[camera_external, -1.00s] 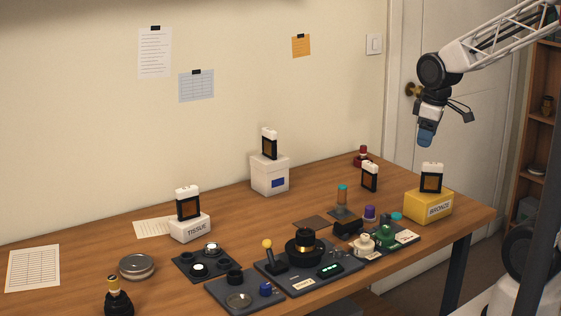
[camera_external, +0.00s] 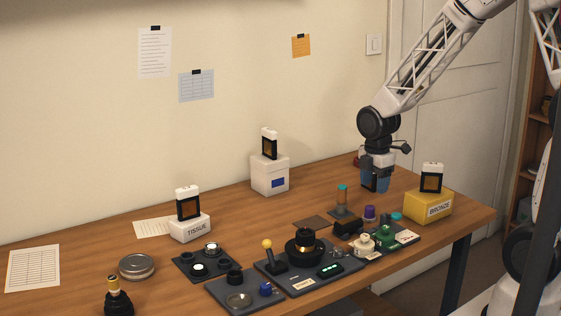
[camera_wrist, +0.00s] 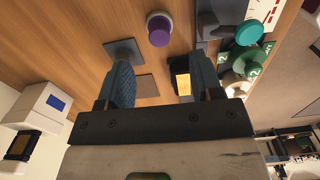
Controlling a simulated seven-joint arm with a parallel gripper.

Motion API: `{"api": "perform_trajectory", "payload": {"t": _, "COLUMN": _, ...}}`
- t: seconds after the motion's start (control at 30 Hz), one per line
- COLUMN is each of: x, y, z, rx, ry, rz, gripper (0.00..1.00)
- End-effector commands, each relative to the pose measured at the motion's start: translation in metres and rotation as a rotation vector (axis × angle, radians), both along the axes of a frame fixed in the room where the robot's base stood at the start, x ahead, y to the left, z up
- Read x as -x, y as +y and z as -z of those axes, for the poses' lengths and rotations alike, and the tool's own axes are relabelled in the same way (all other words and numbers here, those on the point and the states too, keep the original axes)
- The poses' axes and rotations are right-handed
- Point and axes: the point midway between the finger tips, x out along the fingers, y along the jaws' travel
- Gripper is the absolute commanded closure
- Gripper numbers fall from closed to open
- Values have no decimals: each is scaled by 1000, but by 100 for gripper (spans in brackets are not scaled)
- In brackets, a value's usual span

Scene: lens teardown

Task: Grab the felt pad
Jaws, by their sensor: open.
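The flat brown square (camera_external: 312,222) on the table, left of the dark block, is probably the felt pad; I cannot be sure from its look. In the wrist view the brown square (camera_wrist: 147,87) shows between my fingers, farther down on the table. My gripper (camera_external: 376,186) points down over the back right of the table, to the right of and behind the square, apart from it. In the wrist view my gripper (camera_wrist: 163,80) has its two blue fingers spread wide, with nothing held between them.
A dark block (camera_external: 348,227), a purple-capped piece (camera_external: 369,213) and a teal-topped cylinder (camera_external: 342,197) stand near the square. The yellow box (camera_external: 428,207) is at right, the white box (camera_external: 270,175) at back.

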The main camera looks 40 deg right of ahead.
Motion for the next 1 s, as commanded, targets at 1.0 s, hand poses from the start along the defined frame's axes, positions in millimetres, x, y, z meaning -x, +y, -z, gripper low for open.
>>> {"api": "perform_trajectory", "payload": {"t": 1.0, "x": -2, "y": 2, "z": 31, "rx": 0, "ry": 3, "rz": -22, "gripper": 40}}
